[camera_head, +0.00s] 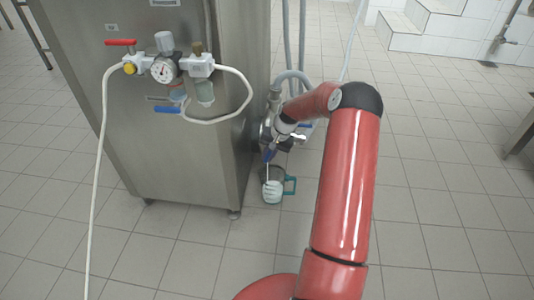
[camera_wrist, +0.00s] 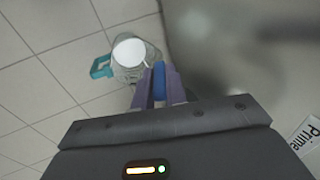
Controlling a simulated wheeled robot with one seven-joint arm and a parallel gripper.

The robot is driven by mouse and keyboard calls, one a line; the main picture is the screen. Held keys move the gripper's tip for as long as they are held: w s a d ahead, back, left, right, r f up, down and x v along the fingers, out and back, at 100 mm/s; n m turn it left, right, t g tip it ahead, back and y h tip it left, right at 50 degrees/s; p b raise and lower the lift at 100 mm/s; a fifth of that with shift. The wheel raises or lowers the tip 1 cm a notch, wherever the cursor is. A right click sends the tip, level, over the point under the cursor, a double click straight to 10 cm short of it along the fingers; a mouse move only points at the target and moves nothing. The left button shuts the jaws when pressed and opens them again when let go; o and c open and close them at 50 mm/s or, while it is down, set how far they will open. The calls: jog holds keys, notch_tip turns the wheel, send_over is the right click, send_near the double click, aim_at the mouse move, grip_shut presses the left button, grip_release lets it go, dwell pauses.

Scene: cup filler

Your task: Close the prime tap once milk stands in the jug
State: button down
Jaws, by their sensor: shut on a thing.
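The clear jug (camera_head: 273,190) with a green handle stands on the floor beside the steel cabinet's foot, below my gripper (camera_head: 268,154). White milk shows inside it. In the wrist view the jug (camera_wrist: 127,66) lies beyond my fingertips, with a white round milk surface inside. My gripper (camera_wrist: 160,72) is shut on the blue tap lever (camera_wrist: 159,84), which sits between its two purple fingers. A thin pale line runs down to the jug in the head view; I cannot tell if it is flowing milk. The tap body is mostly hidden by my arm.
The steel cabinet (camera_head: 155,140) stands left of my arm, with a gauge (camera_head: 164,69) and a white hose on its front. A "Prime" label (camera_wrist: 304,142) shows at the right of the wrist view.

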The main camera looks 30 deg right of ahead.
jog(key=shift+s+d+f+t+y+b, duration=0.2)
jog(key=shift+d+f+t+y+b, duration=0.25)
jog(key=shift+t+y+b, duration=0.8)
jog(key=shift+s+d+f+t+y+b, duration=0.2)
jog(key=shift+f+t+y+b, duration=0.35)
jog(key=shift+t+y, duration=1.4)
jog(key=shift+s+d+f+t+y+b, duration=0.2)
jog(key=shift+d+f+t+y+b, duration=0.4)
jog(key=shift+y, duration=1.9)
jog(key=shift+a, duration=0.3)
jog(key=c, duration=1.4)
grip_release()
jog(key=shift+c, duration=0.2)
jog(key=v, duration=0.7)
jog(key=shift+s+d, duration=0.25)
jog(key=shift+d, duration=0.1)
jog(key=shift+f, duration=0.1)
